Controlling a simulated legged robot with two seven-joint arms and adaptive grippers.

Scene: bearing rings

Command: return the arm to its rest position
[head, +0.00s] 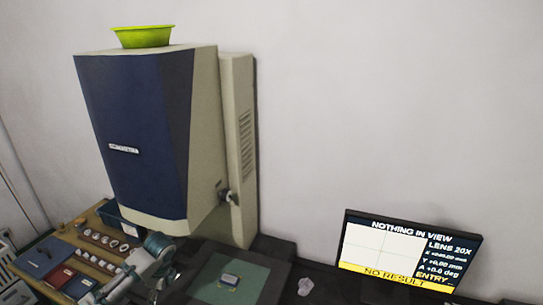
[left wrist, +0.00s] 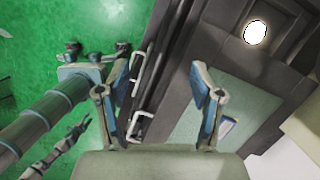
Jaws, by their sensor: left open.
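My left gripper (head: 168,283) is low in the head view, between the parts tray and the machine's dark base. In the left wrist view the same gripper (left wrist: 161,90) has its two blue-grey fingers spread wide, with nothing between them. It is above the front edge of the dark base, with green floor on one side. My left arm comes in from the bottom left. My right gripper does not show.
A wooden tray (head: 91,223) holds several rings. The tall blue-and-beige machine (head: 150,140) stands behind the green plate (head: 255,287), which bears a small grey block (head: 230,279). The monitor (head: 408,252) reads "NOTHING IN VIEW" and "NO RESULT". A green bowl (head: 143,38) tops the machine.

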